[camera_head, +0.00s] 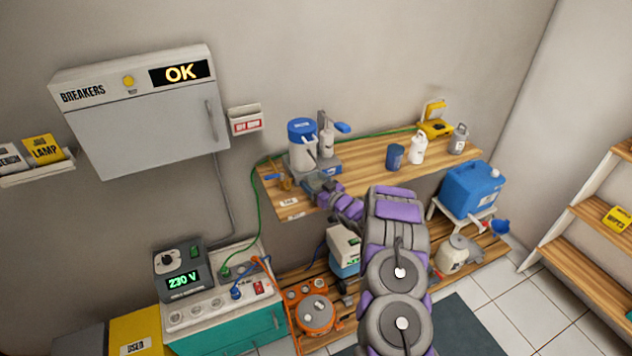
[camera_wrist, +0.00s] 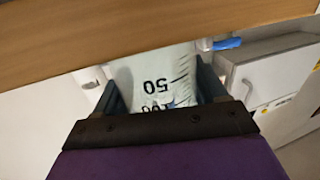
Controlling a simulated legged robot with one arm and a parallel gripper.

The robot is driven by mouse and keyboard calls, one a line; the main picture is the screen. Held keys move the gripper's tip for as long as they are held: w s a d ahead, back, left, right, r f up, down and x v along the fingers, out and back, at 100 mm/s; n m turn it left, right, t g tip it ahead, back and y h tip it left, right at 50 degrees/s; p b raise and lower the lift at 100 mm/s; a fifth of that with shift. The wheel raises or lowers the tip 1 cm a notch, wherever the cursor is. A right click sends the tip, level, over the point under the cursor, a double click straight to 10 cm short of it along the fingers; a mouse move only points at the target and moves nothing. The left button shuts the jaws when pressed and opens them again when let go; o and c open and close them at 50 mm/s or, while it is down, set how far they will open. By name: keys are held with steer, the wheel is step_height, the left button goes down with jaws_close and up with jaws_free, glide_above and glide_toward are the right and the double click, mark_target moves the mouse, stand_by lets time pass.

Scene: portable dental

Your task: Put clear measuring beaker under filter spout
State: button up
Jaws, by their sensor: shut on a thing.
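My gripper (camera_head: 322,186) is at the left end of the upper wooden shelf, in front of the blue-lidded white filter container (camera_head: 302,150). In the wrist view my gripper (camera_wrist: 158,95) is shut on the clear measuring beaker (camera_wrist: 160,75), with a dark finger on each side of it. The beaker's printed 50 and 100 marks appear upside down in that view. In the head view the beaker (camera_head: 315,182) is small and partly hidden by my gripper. I cannot clearly make out the filter's spout or whether the beaker is under it.
The wooden shelf (camera_head: 375,162) also holds a blue cup (camera_head: 395,156), a white bottle (camera_head: 418,147) and a grey canister (camera_head: 458,138). A bottle with a blue lever (camera_head: 326,135) stands beside the filter. Its edge (camera_wrist: 130,45) crosses the wrist view. A blue jug (camera_head: 470,190) stands at right.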

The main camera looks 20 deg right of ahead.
steer(key=shift+a+f, duration=0.1)
steer(key=shift+a, duration=0.25)
steer(key=o, duration=1)
steer(key=shift+d, duration=0.25)
steer(key=shift+o, duration=0.5)
steer(key=shift+d, duration=0.3)
steer(key=shift+s, duration=0.1)
steer(key=shift+s, duration=0.3)
steer(key=p+v, duration=0.2)
steer(key=v, duration=1.4)
steer(key=shift+s+d+f+p, duration=0.15)
steer(key=shift+s+d+p, duration=0.05)
steer(key=shift+d+p, duration=0.1)
